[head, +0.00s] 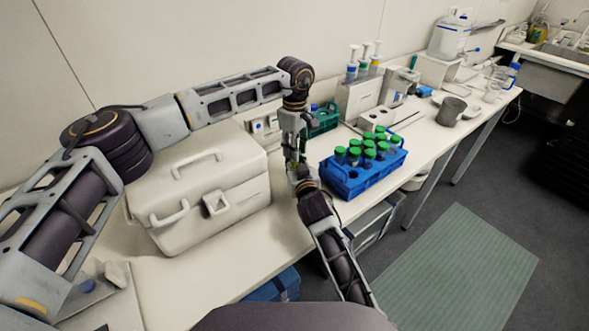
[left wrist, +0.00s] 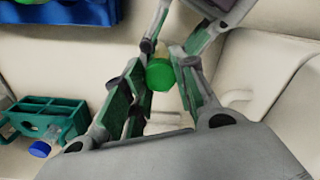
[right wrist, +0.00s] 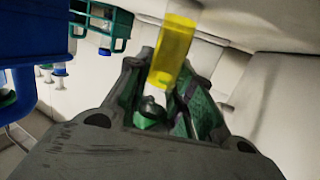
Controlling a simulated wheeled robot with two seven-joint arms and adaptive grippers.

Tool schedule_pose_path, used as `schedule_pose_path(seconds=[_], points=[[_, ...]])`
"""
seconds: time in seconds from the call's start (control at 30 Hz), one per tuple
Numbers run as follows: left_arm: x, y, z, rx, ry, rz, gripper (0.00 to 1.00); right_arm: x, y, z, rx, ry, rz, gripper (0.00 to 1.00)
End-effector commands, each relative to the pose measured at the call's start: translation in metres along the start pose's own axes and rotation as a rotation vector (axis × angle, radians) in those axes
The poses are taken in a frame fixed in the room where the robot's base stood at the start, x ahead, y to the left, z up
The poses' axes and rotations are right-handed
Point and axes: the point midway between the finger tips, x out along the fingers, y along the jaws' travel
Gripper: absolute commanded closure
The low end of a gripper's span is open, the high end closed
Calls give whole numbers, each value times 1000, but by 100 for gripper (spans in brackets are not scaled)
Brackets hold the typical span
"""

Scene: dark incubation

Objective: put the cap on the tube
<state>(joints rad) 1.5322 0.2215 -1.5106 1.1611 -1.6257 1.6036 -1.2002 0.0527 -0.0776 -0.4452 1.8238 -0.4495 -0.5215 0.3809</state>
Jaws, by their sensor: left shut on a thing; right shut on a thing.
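My left gripper (head: 292,148) reaches down over the bench and is shut on a green cap (left wrist: 160,74), which shows between its fingers in the left wrist view. My right gripper (head: 297,175) comes up from below, close under the left one. It is shut on a yellow see-through tube (right wrist: 172,52), which stands up from between its fingers in the right wrist view. In the head view the fingers mostly hide the cap and the tube. I cannot tell whether the cap touches the tube.
A blue rack (head: 350,186) with several green-capped tubes stands just right of the grippers. A teal rack (head: 328,121) is behind them. A large white box (head: 240,205) stands close on the left. The bench front (head: 250,250) is bare.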

Motion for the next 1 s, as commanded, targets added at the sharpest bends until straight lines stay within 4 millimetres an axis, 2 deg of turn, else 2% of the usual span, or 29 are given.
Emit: schedule_pose_path(seconds=[0.2,0.33,0.37,0.53,0.87,1.0], points=[[-1,1,-2,175,3,4,100,0,-1,0,0,0,-2,100],[-1,1,-2,165,3,4,100,0,-1,0,0,0,-2,100],[-1,1,-2,165,3,4,71,0,-1,0,0,0,-2,100],[0,1,-1,164,2,3,51,0,-1,0,0,0,-1,100],[-1,0,0,165,1,1,51,0,0,0,0,0,0,100],[-8,0,0,165,1,2,51,0,0,0,0,0,0,100]])
